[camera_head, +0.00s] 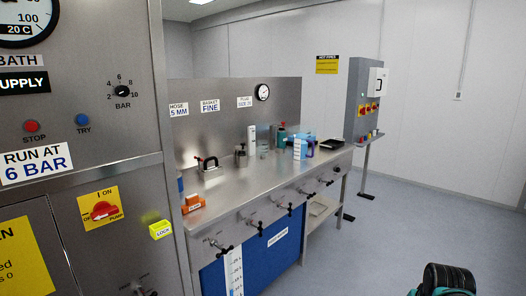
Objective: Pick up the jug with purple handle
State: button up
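A small pale blue and white jug (301,148) stands upright near the far end of the steel bench, at its right. A blue-purple patch on its right side looks like the handle, but it is too small to be sure of its colour or shape. My gripper is not in view. A black and teal part of my own arm shows at the bottom right, far from the jug.
The steel bench (235,186) has a teal bottle (282,134) beside the jug and a dark tray (331,144) to its right. A steel control panel (75,150) blocks the left. A switch cabinet (369,98) stands beyond the bench. The floor (400,210) at right is clear.

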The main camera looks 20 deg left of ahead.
aim_at(300, 142)
jog(key=i+u, duration=0.15)
jog(key=u, duration=0.25)
jog(key=i+l+u, duration=0.1)
jog(key=u, duration=0.25)
jog(key=i+l+u, duration=0.1)
jog(key=u, duration=0.3)
jog(key=i+l+u, duration=0.1)
jog(key=u, duration=0.25)
jog(key=l, duration=0.1)
